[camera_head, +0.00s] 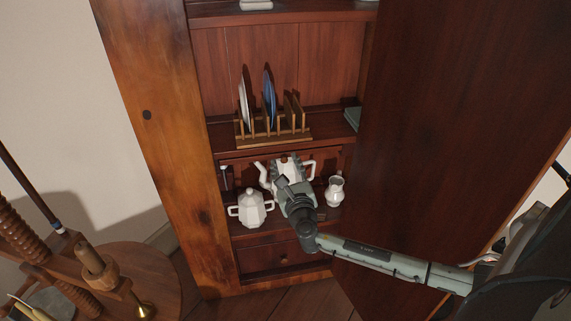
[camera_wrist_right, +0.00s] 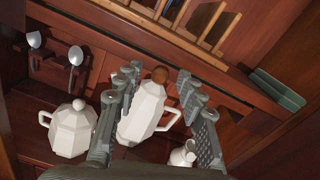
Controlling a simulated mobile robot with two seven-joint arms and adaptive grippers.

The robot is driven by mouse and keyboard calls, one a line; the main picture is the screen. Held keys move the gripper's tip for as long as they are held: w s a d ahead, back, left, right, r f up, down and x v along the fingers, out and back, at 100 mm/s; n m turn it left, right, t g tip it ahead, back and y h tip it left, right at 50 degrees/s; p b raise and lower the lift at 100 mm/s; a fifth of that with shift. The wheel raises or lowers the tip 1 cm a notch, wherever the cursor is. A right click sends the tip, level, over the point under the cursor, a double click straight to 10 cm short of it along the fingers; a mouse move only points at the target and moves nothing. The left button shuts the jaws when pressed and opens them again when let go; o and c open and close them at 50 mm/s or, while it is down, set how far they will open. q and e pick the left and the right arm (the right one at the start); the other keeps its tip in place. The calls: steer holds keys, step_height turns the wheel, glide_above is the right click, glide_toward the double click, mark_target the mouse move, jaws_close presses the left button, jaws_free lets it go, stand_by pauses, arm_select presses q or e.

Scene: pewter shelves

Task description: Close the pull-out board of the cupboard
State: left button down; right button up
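The cupboard (camera_head: 160,110) stands open in front of me. A dark red-brown board (camera_head: 330,128) runs across it under a wooden plate rack; its long front edge (camera_wrist_right: 140,30) also crosses the right wrist view. I cannot tell surely whether this is the pull-out board or how far it stands out. My right gripper (camera_head: 285,170) is at the compartment below this board, in front of a white teapot (camera_head: 308,168). In the right wrist view its two fingers (camera_wrist_right: 158,95) are spread, with the teapot (camera_wrist_right: 142,112) showing between them. My left gripper is not in view.
A white lidded pot (camera_head: 250,209) stands left of my gripper and a small white jug (camera_head: 334,191) right of it. A drawer (camera_head: 270,257) is below. The open door (camera_head: 450,110) flanks my right arm. A round wooden table (camera_head: 150,275) is at lower left.

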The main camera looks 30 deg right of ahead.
steer(key=v, duration=1.1)
steer(key=shift+s, duration=0.25)
steer(key=s+d+f+m+g, duration=0.1)
steer(key=s+f+m+g, duration=0.3)
steer(key=f+m, duration=0.45)
steer(key=s+d+f+m+g, duration=0.1)
steer(key=s+f+m+g, duration=0.35)
steer(key=f+m, duration=0.4)
steer(key=s+a+f+m+g+y, duration=0.5)
steer(key=s+a+f+m, duration=0.3)
steer(key=m, duration=0.7)
step_height(320, 180, down, 3)
steer(key=shift+s+a+r+m+y, duration=0.2)
steer(key=shift+s+m+y, duration=0.2)
steer(key=shift+s, duration=0.8)
